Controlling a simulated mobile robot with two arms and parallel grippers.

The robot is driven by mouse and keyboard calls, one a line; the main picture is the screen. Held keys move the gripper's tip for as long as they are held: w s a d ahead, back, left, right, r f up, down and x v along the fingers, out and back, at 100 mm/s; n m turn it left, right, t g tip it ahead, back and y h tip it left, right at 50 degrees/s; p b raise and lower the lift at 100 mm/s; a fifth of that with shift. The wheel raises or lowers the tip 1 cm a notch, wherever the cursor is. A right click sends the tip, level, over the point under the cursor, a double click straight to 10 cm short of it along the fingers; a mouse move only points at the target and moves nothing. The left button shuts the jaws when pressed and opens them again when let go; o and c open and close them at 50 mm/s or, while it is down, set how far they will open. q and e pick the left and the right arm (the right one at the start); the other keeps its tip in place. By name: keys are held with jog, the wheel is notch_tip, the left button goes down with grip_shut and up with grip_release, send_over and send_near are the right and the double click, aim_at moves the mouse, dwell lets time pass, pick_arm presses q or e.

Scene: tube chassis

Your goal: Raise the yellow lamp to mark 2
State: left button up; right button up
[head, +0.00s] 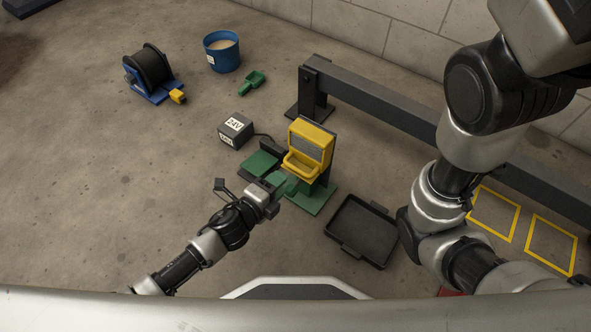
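The yellow lamp (308,150) stands near the middle of the head view, with a grey face in a yellow frame. It is on a green stand (318,203) with a dark post behind it. My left gripper (275,192) is at the lower left of the lamp, right by a green part (287,184) of the stand. I cannot tell whether it touches or grips that part. No numbered marks can be read on the stand. My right arm comes down on the right side, and its gripper is not in view.
A grey box with white labels (235,130) stands left of the lamp. An empty black tray (362,231) lies to its right. A dark beam (385,102) runs behind. A cable reel (150,72), blue bucket (221,52) and green connector (252,83) are farther back. Floor at left is clear.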

aim_at(295, 167)
pick_arm(q)
jog(key=b+x, duration=0.3)
jog(key=x, duration=0.5)
grip_shut()
